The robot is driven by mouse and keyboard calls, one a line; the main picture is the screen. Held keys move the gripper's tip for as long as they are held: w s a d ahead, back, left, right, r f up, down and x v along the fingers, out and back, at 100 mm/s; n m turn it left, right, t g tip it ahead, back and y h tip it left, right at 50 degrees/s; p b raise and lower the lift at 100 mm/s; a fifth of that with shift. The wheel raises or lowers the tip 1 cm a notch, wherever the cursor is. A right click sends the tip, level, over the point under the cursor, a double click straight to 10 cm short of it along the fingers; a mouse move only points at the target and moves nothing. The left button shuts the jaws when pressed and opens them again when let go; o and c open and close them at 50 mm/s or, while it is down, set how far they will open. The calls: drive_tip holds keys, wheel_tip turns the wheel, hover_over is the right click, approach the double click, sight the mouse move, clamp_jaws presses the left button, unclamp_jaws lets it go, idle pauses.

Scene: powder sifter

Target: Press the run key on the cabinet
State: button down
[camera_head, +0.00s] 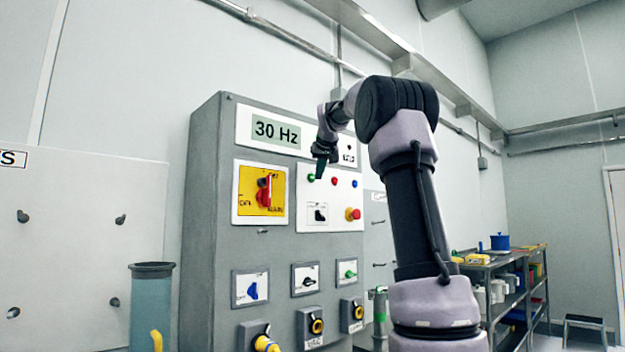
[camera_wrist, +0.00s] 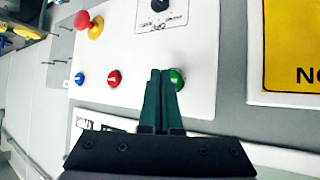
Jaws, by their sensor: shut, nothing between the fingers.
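The grey cabinet (camera_head: 202,220) stands at the centre of the head view, with a white button panel (camera_head: 340,215) on its front. A green button (camera_head: 311,178), likely the run key, is at the panel's upper left. A red button (camera_head: 334,181) and a blue button (camera_head: 354,184) are to its right. My gripper (camera_head: 320,174) is shut and empty, pointing at the panel beside the green button. In the wrist view the fingertips (camera_wrist: 160,74) are just left of the green button (camera_wrist: 178,79) and partly overlap its edge. I cannot tell whether they touch it.
A red mushroom button (camera_head: 353,214) on a yellow base sits lower right on the panel. A yellow plate (camera_head: 246,190) with a red rotary handle is to the left. A "30 Hz" display (camera_head: 275,131) is above. Knobs and sockets are below. A shelf (camera_head: 510,262) stands at right.

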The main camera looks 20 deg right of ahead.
drive_tip(key=shift+s, duration=0.1)
drive_tip(key=s, duration=0.1)
drive_tip(key=s+d, duration=0.1)
drive_tip(key=s, duration=0.2)
drive_tip(key=shift+s+d, duration=0.35)
drive_tip(key=shift+d, duration=0.05)
idle(0.8)
drive_tip(key=s+a+f+g+y, duration=0.1)
drive_tip(key=s+a+f, duration=0.35)
drive_tip(key=s, duration=0.25)
drive_tip(key=s+a+f+y, duration=0.1)
drive_tip(key=s+a+f, duration=0.3)
drive_tip(key=s+a, duration=0.25)
drive_tip(key=s+a+f+m+g+y, duration=0.1)
drive_tip(key=s+a+f, duration=0.2)
drive_tip(key=s+f, duration=0.7)
drive_tip(key=s+a+f+m+g+y, duration=0.1)
drive_tip(key=s+a+f, duration=0.3)
drive_tip(key=s+f, duration=0.6)
drive_tip(key=shift+s+a, duration=0.3)
drive_tip(key=shift+s, duration=0.35)
